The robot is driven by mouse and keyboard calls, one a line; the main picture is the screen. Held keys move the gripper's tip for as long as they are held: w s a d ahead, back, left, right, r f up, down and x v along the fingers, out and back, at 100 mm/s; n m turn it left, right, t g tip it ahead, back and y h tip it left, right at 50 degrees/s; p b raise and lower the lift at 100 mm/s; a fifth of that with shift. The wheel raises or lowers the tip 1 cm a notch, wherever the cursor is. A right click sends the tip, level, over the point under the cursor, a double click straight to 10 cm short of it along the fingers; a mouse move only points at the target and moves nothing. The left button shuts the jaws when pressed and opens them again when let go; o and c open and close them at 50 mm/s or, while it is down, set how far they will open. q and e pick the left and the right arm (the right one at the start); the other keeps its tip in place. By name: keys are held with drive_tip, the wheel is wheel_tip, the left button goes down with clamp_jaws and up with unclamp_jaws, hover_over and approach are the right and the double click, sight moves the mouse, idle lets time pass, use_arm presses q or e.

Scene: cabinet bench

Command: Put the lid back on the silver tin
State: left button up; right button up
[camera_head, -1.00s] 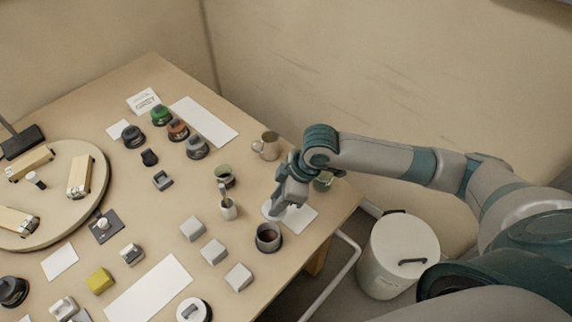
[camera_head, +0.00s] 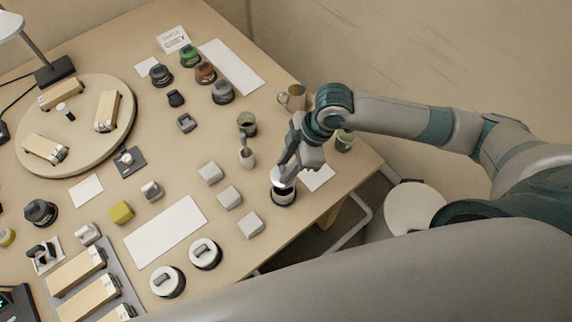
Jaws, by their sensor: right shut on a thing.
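The silver tin (camera_head: 284,200) stands near the right edge of the table, and its dark lower rim shows. A pale round lid (camera_head: 279,184) is at its mouth, under my right gripper (camera_head: 283,174). My right gripper points down and is shut on the lid. The fingers hide part of the lid, and I cannot tell whether it rests on the rim or hovers just above it. My left gripper is not in view.
A white card (camera_head: 319,178) lies just right of the tin. A mug (camera_head: 292,98) and a green jar (camera_head: 345,141) stand behind, near my right arm. A bin (camera_head: 412,209) is beyond the table edge.

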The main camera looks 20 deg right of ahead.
drive_tip(key=shift+f+b, duration=2)
drive_tip(key=shift+b, duration=0.3)
drive_tip(key=shift+f, duration=0.95)
drive_tip(key=shift+p, duration=0.8)
drive_tip(key=shift+f+p, duration=0.15)
drive_tip(key=shift+p, duration=0.7)
idle(1.1)
idle(0.4)
drive_tip(key=o, duration=1.6)
drive_tip(key=shift+c, duration=0.2)
